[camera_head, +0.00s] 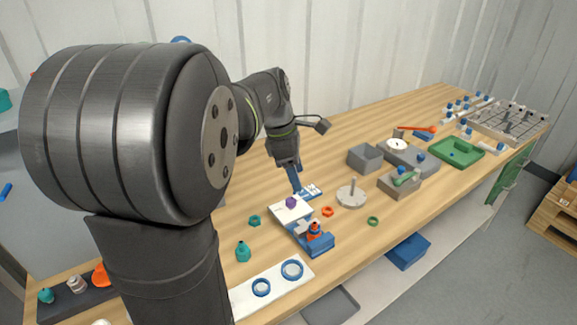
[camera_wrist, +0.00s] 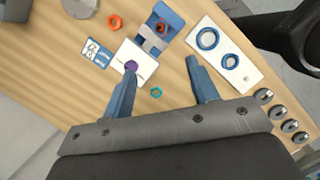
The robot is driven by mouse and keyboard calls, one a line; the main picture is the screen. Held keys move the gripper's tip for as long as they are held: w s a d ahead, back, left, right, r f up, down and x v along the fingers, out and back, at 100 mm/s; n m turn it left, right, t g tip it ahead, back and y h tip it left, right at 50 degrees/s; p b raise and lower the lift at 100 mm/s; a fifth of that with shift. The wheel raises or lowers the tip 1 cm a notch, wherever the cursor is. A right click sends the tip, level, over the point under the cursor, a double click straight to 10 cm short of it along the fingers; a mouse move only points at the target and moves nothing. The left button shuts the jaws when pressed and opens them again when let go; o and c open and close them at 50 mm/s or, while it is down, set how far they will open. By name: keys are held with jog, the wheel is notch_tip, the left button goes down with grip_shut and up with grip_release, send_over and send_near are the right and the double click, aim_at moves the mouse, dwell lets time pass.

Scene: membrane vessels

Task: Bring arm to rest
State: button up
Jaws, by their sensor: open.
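My gripper (camera_head: 294,182) points down over the wooden workbench (camera_head: 345,133), near the middle of its length. In the wrist view my gripper (camera_wrist: 161,66) has its two blue fingers spread wide apart with nothing held between them. Its left fingertip overlaps a white block (camera_wrist: 139,57) with a purple piece (camera_wrist: 131,65) on it. I cannot tell how high the fingers are above the block. My dark arm fills the left of the head view and hides part of the bench.
Near the gripper are a blue fixture with an orange piece (camera_head: 318,240), a grey disc with a peg (camera_head: 351,194) and a white plate with blue rings (camera_head: 272,281). Grey boxes (camera_head: 365,158), a green tray (camera_head: 456,152) and a rack (camera_head: 508,121) stand farther right.

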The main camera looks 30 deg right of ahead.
aim_at(313, 223)
jog(key=x, duration=1.7)
jog(key=shift+d+f, duration=0.15)
jog(key=shift+r, duration=0.25)
jog(key=v, duration=1.7)
jog(key=x, duration=1.7)
jog(key=shift+s+f, duration=0.1)
jog(key=shift+f, duration=0.1)
notch_tip(313, 223, up, 8)
jog(key=s+d+r+n, duration=0.1)
jog(key=s+d, duration=0.3)
jog(key=s, duration=0.4)
jog(key=s+d+n+t, duration=0.1)
jog(key=s+d+n, duration=0.3)
jog(key=s, duration=0.4)
jog(key=shift+d+r+h, duration=0.3)
jog(key=shift+d+r, duration=0.05)
jog(key=shift+d, duration=0.25)
